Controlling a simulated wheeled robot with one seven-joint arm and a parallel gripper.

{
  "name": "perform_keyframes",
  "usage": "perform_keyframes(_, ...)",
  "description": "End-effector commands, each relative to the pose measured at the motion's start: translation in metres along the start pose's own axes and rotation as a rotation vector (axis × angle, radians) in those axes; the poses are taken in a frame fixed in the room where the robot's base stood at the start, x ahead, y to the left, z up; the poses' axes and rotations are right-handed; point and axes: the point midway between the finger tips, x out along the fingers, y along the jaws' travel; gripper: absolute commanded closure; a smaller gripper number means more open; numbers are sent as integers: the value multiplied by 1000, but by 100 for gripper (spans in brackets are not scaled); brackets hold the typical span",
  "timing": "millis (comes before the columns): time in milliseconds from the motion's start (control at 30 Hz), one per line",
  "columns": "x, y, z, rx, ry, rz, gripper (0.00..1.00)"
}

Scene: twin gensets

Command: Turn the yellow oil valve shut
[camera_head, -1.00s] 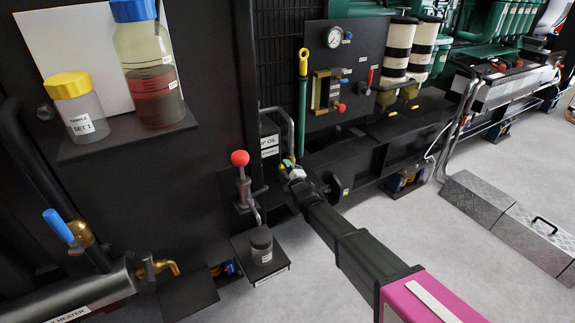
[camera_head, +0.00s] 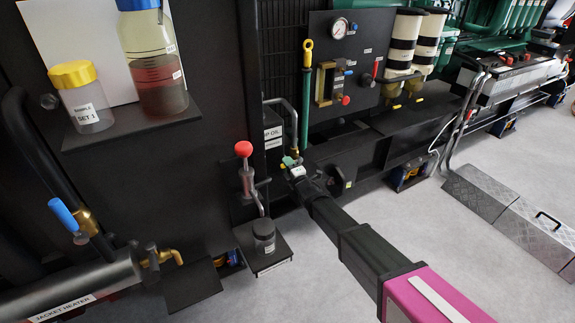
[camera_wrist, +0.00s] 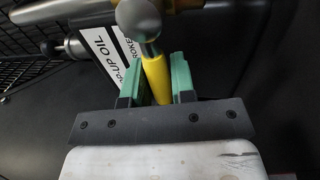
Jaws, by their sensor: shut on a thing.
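The yellow oil valve handle (camera_wrist: 155,80) shows in the wrist view as a short yellow lever below a round grey metal end. My gripper (camera_wrist: 155,88) has its green fingers on both sides of the lever and is shut on it. In the head view my gripper (camera_head: 291,162) is at the brass valve fitting (camera_head: 295,152) under a bent grey pipe. The lever is mostly hidden there by my gripper. A white label reading "UP OIL" (camera_wrist: 101,60) is just left of the lever in the wrist view.
A red-knobbed hand pump (camera_head: 244,172) and a small jar (camera_head: 263,235) on a shelf stand left of my gripper. A green rod with a yellow loop (camera_head: 307,80) rises behind it. Sample bottles (camera_head: 155,60) sit on an upper-left shelf.

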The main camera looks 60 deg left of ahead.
Motion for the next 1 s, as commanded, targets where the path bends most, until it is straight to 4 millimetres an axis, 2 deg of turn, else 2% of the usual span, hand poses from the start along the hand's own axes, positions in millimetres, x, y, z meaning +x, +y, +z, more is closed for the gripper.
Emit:
perform_keyframes(267, -1, -2, -1, -7, 2, -5, 100)
perform_keyframes(300, -1, -2, -1, -6, 2, -5, 63)
perform_keyframes(333, -1, -2, -1, -6, 1, -4, 53)
perform_keyframes(367, -1, -2, 0, -6, 1, -4, 51)
perform_keyframes(767, -6, 0, 0, -3, 1, -2, 51)
perform_keyframes(1000, -35, 1, -1, -3, 1, -2, 51)
